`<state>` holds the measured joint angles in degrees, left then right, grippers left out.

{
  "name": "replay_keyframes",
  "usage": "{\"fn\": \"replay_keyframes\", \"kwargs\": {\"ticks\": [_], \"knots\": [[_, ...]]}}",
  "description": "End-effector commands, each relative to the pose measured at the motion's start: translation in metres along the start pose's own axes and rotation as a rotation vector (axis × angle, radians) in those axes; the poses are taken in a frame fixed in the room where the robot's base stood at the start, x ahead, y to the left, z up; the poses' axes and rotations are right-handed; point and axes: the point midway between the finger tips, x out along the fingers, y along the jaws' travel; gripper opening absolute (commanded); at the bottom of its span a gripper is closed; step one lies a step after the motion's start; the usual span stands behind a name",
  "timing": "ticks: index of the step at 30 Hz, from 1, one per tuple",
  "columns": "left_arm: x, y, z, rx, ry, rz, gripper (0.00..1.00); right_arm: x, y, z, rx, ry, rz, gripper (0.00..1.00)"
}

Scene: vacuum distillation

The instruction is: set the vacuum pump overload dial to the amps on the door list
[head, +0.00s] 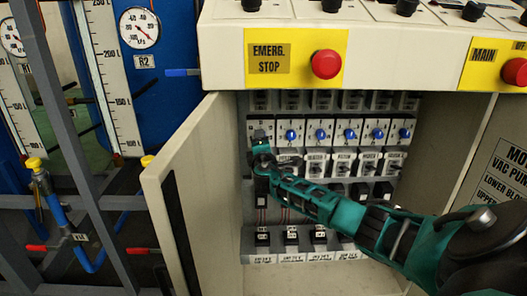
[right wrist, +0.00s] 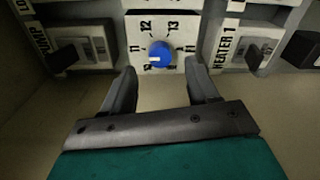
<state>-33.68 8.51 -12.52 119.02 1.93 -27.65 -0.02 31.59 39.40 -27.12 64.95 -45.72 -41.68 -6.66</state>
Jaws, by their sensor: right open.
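My right gripper (head: 261,145) is inside the open cabinet at the left end of the row of blue overload dials (head: 291,135). In the right wrist view the open right gripper (right wrist: 161,78) faces a blue dial (right wrist: 160,54), one finger to each side and slightly short of it. The dial's white mark points left; numbers including 11, 12 and 13 surround it. I cannot tell for sure that this is the vacuum pump's dial. The door list (head: 506,172) shows "VAC PUMP" at the right; its amps are cut off. My left gripper is out of view.
The open left door (head: 190,190) stands close to my right gripper. Red emergency stop button (head: 325,64) is on the panel above. Black switches flank the dial in the wrist view, one labelled "HEATER 1" (right wrist: 247,50).

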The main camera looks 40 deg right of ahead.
Motion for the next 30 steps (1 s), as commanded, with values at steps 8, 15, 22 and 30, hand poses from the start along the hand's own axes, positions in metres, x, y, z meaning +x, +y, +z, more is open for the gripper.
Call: {"fn": "replay_keyframes", "kwargs": {"ticks": [8, 15, 22, 30], "knots": [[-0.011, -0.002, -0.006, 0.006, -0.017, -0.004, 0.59, -0.05, 0.001, 0.0, -0.002, 0.003, -0.002, 0.59], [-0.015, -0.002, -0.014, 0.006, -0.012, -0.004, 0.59, -0.078, 0.001, 0.001, -0.001, 0.0, 0.0, 0.59], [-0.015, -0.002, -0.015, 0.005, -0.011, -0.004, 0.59, -0.084, 0.0, 0.001, -0.001, -0.002, 0.0, 0.59], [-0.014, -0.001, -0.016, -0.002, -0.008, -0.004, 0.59, -0.084, 0.0, 0.001, -0.001, -0.002, 0.0, 0.59]]}}
